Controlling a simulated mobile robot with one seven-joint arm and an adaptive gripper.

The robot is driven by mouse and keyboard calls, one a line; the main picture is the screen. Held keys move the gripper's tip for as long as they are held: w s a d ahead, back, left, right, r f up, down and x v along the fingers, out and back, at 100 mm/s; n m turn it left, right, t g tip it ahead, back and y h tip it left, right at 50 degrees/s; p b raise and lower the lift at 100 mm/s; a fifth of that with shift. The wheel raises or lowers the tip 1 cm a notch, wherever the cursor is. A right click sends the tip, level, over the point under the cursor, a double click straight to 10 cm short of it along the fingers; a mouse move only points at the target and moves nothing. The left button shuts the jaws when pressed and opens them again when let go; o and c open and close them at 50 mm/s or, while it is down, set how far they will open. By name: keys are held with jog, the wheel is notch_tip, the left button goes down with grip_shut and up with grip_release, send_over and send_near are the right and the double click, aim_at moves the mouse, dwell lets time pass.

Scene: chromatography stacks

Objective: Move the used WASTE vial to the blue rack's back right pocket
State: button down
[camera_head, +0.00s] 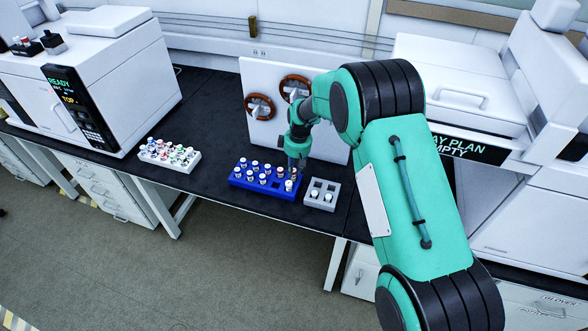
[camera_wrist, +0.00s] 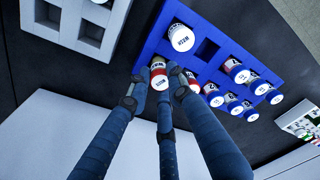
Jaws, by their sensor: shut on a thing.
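The blue rack (camera_head: 262,184) stands on the black bench and holds several white-capped vials. It also fills the upper middle of the wrist view (camera_wrist: 160,48). My gripper (camera_head: 297,163) is over the rack's back right corner. In the wrist view my gripper (camera_wrist: 153,80) is shut on a white-capped vial with a red band (camera_wrist: 158,68), at the rack's back right pocket. Its label is too small to read surely, and fingers hide its lower part, so I cannot tell whether it is seated. A vial marked MEOH (camera_wrist: 181,38) stands in the front right pocket.
A grey rack (camera_head: 322,207) with two vials at its front stands just right of the blue rack. A white rack (camera_head: 168,163) of colored vials stands to the left. A white panel with brown rings (camera_head: 260,107) rises behind. An empty blue pocket (camera_wrist: 206,50) shows beside the MEOH vial.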

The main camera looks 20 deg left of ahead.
jog(key=shift+f, duration=0.55)
dwell(0.4)
jog(key=c, duration=1.5)
grip_release()
jog(key=shift+o, duration=0.3)
jog(key=o, duration=0.4)
jog(key=shift+c, duration=0.2)
jog(key=shift+r, duration=0.15)
jog(key=shift+r+p, duration=1.3)
jog(key=shift+r, duration=2.05)
